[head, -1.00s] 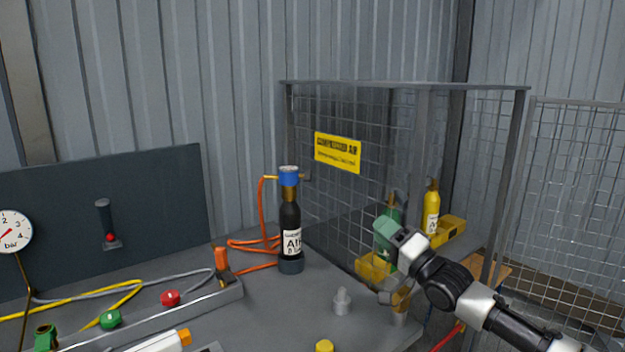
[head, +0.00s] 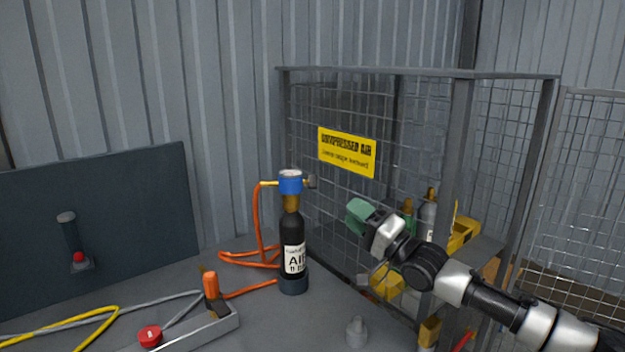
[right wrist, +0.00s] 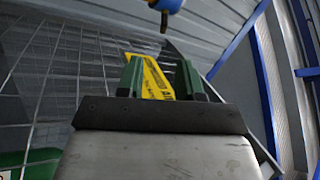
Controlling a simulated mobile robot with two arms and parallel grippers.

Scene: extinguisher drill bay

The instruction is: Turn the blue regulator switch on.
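The blue regulator (head: 290,182) sits on top of an upright black air bottle (head: 292,245) on the bench. It has a gauge on top and a small dark grey knob (head: 311,181) on its right side. The regulator also shows at the top edge of the right wrist view (right wrist: 166,4), with a dark stub below it. My right gripper (head: 360,212), with green fingertips, is in the air to the right of the bottle and a little lower than the regulator, apart from it. In the right wrist view its two fingers (right wrist: 160,82) are spread with nothing between them. My left gripper is out of view.
A mesh cage (head: 420,75) with a yellow sign (head: 347,152) stands behind my right arm and holds other bottles. An orange hose (head: 257,225) runs from the regulator's left side. A grey tray (head: 228,322) and a small grey fitting (head: 356,332) are on the bench.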

